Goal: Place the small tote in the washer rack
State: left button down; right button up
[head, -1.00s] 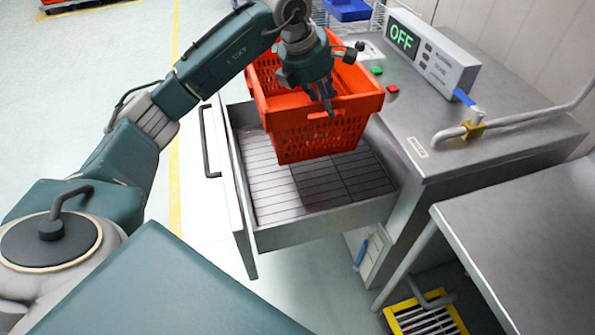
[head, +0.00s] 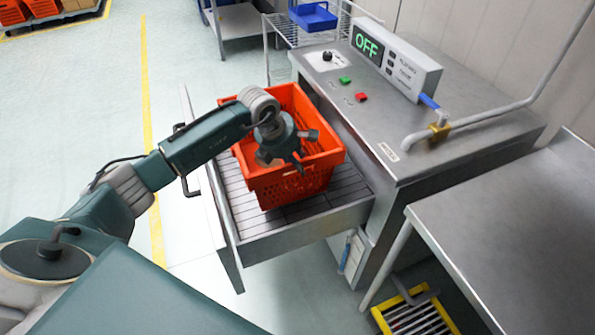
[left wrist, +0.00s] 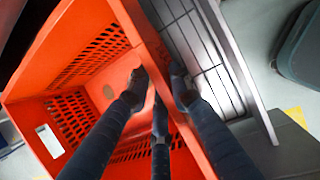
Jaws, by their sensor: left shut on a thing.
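The small tote (head: 285,188) is orange with slotted walls and an open top. It is upright inside the pulled-out washer rack (head: 355,207), a metal drawer with a slatted floor. Its base is at or just above the slats; I cannot tell if it touches. My left gripper (head: 297,163) is shut on the tote's near rim. In the left wrist view the fingers (left wrist: 158,88) straddle the tote wall (left wrist: 100,25), and the rack slats (left wrist: 205,60) show beyond it. My right gripper is out of view.
The washer (head: 440,120) stands right of the rack, with an "OFF" display (head: 395,62), buttons and a pipe. A steel table (head: 500,220) is at the right. A blue bin (head: 313,15) sits on a wire shelf behind. Slats at the rack's left are bare.

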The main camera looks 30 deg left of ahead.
pick_arm(q)
jog(key=shift+w+f+p, duration=0.1)
jog(key=shift+f+p, duration=0.25)
jog(key=shift+f, duration=1.55)
jog(key=c, duration=1.6)
grip_release()
jog(key=shift+s+f, duration=0.1)
jog(key=shift+s, duration=0.1)
jog(key=shift+o, duration=0.2)
jog(key=shift+r, duration=0.25)
jog(key=b+v, duration=0.2)
jog(key=v, duration=0.8)
jog(key=shift+s+a+r+b, duration=0.1)
jog(key=shift+b, duration=0.3)
jog(key=shift+s+r, duration=0.25)
jog(key=shift+r, duration=0.35)
